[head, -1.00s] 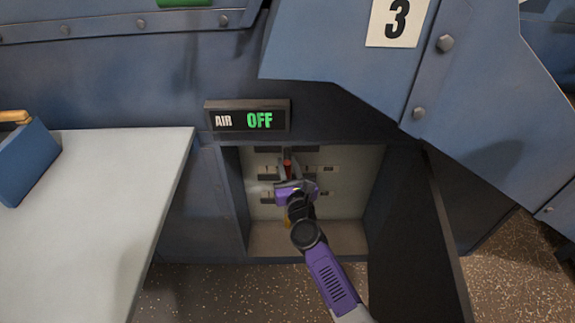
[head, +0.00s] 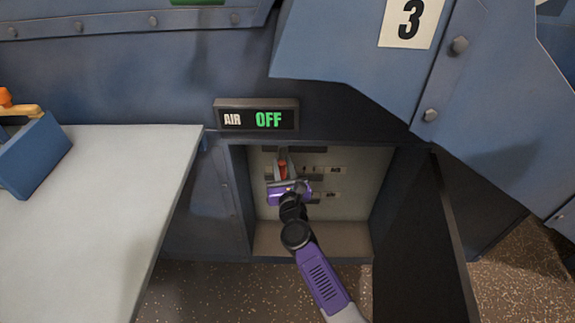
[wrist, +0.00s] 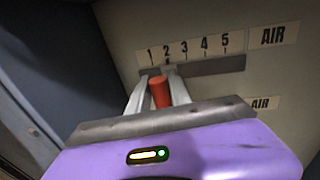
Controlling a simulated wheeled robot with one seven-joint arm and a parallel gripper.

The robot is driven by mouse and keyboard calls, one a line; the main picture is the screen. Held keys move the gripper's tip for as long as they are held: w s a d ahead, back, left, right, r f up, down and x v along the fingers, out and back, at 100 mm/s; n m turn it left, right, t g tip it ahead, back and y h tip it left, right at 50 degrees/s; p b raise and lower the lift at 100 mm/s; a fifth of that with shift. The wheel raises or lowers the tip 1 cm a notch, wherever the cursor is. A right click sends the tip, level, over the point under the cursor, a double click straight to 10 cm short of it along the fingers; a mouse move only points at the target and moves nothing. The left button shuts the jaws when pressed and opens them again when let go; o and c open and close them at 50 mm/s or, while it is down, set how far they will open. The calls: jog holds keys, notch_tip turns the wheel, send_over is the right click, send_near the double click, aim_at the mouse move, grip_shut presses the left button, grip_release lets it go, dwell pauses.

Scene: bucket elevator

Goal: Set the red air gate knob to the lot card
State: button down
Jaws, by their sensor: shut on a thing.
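The red air gate knob (wrist: 160,92) shows in the wrist view between the two fingers of my gripper (wrist: 158,94), which is shut on it. It stands at the left part of a dark slot (wrist: 215,66) under a scale marked 1 to 5, around the 1 and 2 marks; the exact mark is hard to tell. In the head view the knob (head: 282,168) shows just above my purple gripper (head: 285,178), inside an open cabinet (head: 350,190). A display (head: 257,117) above reads AIR OFF. No lot card can be made out.
A second slot with an AIR label (wrist: 263,104) lies lower on the panel, partly hidden by my gripper. The cabinet door (head: 420,240) stands open at the right. A pale table (head: 95,220) with a blue box (head: 32,155) is at the left.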

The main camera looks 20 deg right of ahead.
jog(key=c, duration=1.2)
grip_release()
jog(key=shift+s, duration=0.1)
jog(key=s+p, duration=0.2)
jog(key=s, duration=0.5)
jog(key=shift+s+a, duration=0.3)
jog(key=shift+a, duration=0.15)
